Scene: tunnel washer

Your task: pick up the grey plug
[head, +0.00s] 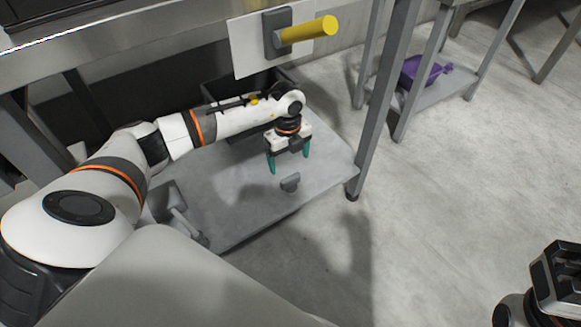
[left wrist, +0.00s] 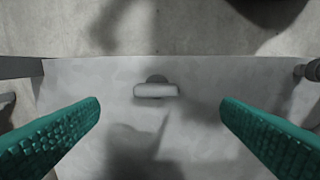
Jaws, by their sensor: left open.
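The grey plug (head: 290,182) lies on a low grey shelf (head: 240,210), near its front edge. In the left wrist view the plug (left wrist: 156,88) shows as a light grey bar with a darker round part behind it, centred between the fingers. My left gripper (head: 289,168) has teal fingers spread wide and pointing down. It is above the shelf, close to the plug, and holds nothing. The left wrist view also shows its two open fingers (left wrist: 160,115) on either side, with the plug beyond their tips.
A dark bin (head: 245,92) stands at the back of the shelf, behind my left forearm. A yellow handle (head: 308,30) sticks out from a white panel above. A table leg (head: 385,100) rises at the shelf's right corner. A purple scoop (head: 422,71) lies on another shelf.

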